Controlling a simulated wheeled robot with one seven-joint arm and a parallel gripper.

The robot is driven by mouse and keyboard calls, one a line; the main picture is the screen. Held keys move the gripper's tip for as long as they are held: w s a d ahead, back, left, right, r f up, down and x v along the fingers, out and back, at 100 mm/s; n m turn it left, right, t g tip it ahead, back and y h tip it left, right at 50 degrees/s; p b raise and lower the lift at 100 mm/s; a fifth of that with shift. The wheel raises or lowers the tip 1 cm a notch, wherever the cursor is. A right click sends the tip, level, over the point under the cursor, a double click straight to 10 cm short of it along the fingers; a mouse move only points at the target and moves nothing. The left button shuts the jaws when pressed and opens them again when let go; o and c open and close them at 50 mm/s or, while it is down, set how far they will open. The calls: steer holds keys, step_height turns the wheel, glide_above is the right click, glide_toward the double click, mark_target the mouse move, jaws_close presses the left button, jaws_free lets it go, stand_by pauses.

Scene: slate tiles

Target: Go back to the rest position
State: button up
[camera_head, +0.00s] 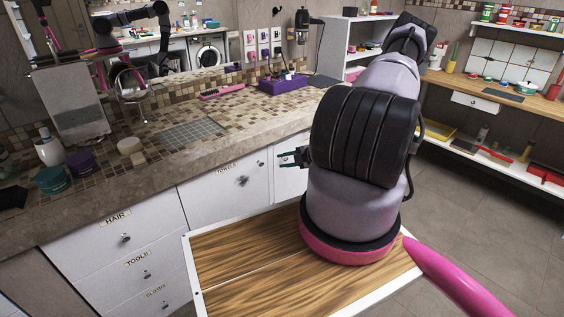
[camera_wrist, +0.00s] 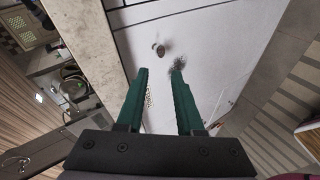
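My gripper (camera_head: 293,158) shows in the camera_head view just left of my arm, in front of the white cabinet fronts under the counter. Most of its body is hidden behind the arm. In the camera_wrist view my gripper (camera_wrist: 160,72) has two green fingers standing apart with nothing between them. Past the fingertips is a white cabinet front (camera_wrist: 205,50) with a round metal knob (camera_wrist: 159,49). The fingers look apart from the knob.
The tiled counter (camera_head: 150,185) runs along the left with jars, a grey mat and a purple tray (camera_head: 283,84). White drawers (camera_head: 110,255) are below it. A wooden-topped bench (camera_head: 500,98) stands at right. The floor (camera_head: 480,215) between is clear.

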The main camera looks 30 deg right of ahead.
steer(key=s+a+r+n+g+y, duration=0.1)
steer(key=a+r+n+g, duration=0.35)
steer(key=r+n, duration=0.9)
steer(key=s+a+r+n+g+y, duration=0.1)
steer(key=a+r+n, duration=0.6)
steer(key=r+n, duration=0.7)
steer(key=s+a+r+n+t+h, duration=0.1)
steer(key=s+a+r+n+h, duration=0.1)
steer(key=s+r+n, duration=0.8)
steer(key=s+a+r+n+t+h, duration=0.1)
steer(key=s+r+n+h, duration=0.3)
steer(key=s+r+n, duration=0.5)
steer(key=s+a+r, duration=0.1)
steer(key=s+r, duration=0.3)
steer(key=r, duration=0.2)
steer(key=shift+n, duration=0.35)
